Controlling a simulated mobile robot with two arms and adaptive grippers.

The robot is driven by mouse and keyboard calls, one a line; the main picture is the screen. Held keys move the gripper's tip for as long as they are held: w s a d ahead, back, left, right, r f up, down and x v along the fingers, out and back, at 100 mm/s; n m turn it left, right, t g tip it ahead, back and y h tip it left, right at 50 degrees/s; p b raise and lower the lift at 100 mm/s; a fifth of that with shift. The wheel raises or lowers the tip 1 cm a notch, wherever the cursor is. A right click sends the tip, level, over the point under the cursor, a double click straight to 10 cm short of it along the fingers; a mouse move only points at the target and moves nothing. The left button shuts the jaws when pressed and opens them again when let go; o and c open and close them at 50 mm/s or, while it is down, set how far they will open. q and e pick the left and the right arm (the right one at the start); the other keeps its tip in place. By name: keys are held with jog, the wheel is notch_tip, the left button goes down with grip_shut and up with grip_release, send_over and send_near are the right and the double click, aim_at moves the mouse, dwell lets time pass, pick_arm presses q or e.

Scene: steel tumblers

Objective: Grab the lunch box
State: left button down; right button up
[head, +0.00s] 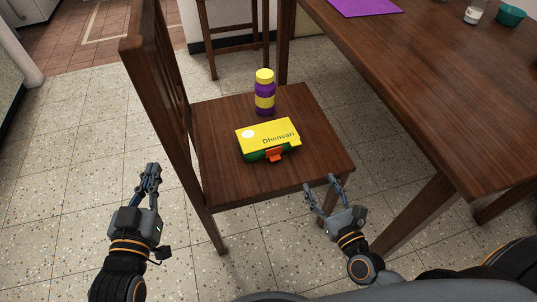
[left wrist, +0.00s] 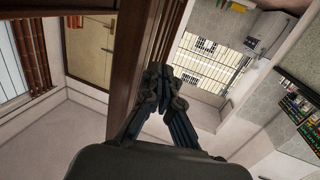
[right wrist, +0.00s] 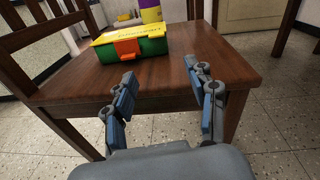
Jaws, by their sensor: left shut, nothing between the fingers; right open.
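The lunch box (head: 268,138) has a yellow lid, a green body and an orange latch, and lies on the seat of a wooden chair. It also shows in the right wrist view (right wrist: 150,45), with its latch side facing me. My right gripper (head: 324,184) is open and empty, just off the seat's front edge, short of the box and to its right. My left gripper (head: 152,170) is shut and empty, left of the chair and apart from the box. The left wrist view shows its fingertips (left wrist: 160,72) together, without the box.
A purple and yellow bottle (head: 265,92) stands on the chair seat (head: 315,150) behind the box. The chair's backrest (head: 160,90) rises on the left, near my left gripper. A wooden table (head: 430,80) stands on the right. Tiled floor is open at the left.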

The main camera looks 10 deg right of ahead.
jog(key=r+m, duration=0.1)
jog(key=m, duration=0.1)
send_near(297, 145)
jog(key=w, duration=0.3)
jog(key=shift+w, duration=0.35)
jog(key=shift+w+a+f+b, duration=0.1)
jog(key=shift+w+a, duration=0.05)
jog(key=shift+w, duration=0.75)
jog(key=shift+w+a+b, duration=0.1)
jog(key=shift+w+a, duration=0.05)
jog(key=shift+w, duration=0.75)
jog(key=shift+w+a+f+b, duration=0.1)
jog(key=shift+w+a, duration=0.05)
jog(key=shift+w, duration=0.7)
pick_arm(q)
jog(key=shift+t+h, duration=0.3)
jog(key=shift+t, duration=0.5)
jog(key=r, duration=0.4)
jog(key=shift+s, duration=0.3)
pick_arm(e)
grip_shut()
